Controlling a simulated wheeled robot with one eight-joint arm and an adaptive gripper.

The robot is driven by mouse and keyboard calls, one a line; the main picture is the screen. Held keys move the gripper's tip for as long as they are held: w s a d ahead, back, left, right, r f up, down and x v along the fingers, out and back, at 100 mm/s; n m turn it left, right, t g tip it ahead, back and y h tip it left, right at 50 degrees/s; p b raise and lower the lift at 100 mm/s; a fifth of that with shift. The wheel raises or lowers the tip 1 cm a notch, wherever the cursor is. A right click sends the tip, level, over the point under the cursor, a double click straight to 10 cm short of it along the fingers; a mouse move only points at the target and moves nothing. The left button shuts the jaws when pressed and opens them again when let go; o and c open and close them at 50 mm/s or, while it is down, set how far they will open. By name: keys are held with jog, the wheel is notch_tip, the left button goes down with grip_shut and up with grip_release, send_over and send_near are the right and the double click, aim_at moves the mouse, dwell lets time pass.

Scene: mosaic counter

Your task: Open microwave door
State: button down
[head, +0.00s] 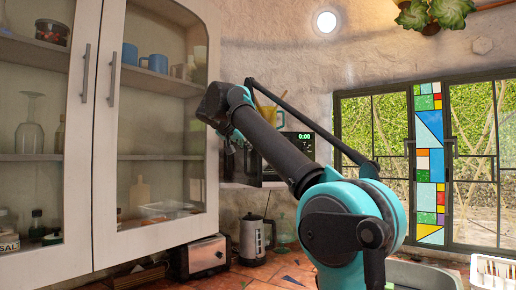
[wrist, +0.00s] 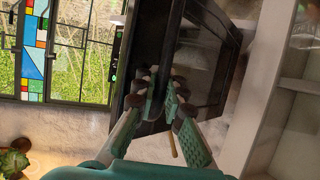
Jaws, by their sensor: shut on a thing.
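The black microwave (head: 298,148) sits behind my arm in the head view, with a lit green clock on its front. It also shows in the wrist view, turned on its side, with its dark door (wrist: 205,60) filling the upper middle. My gripper (wrist: 163,92) is at the door's edge, with its fingers closed on the dark door handle (wrist: 161,66). The handle is mostly lost against the dark door between the fingertips. In the head view my wrist hides much of the door, and I cannot tell how far it stands open.
A glass-fronted cabinet (head: 100,130) stands close on the left of my arm. A toaster (head: 204,256) and a kettle (head: 251,238) stand on the tiled counter below. A yellowish pot (head: 268,113) is on top of the microwave. A window (head: 480,150) is at right.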

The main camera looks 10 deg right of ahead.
jog(key=s+a+m+g+h, duration=0.1)
jog(key=a+m+g+h, duration=0.2)
jog(key=a, duration=0.7)
jog(key=shift+a+m, duration=0.25)
jog(key=shift+m, duration=0.25)
jog(key=shift+a+f, duration=0.1)
jog(key=c, duration=1.9)
grip_release()
jog(key=shift+s, duration=0.2)
jog(key=shift+o, duration=0.2)
jog(key=shift+w, duration=0.1)
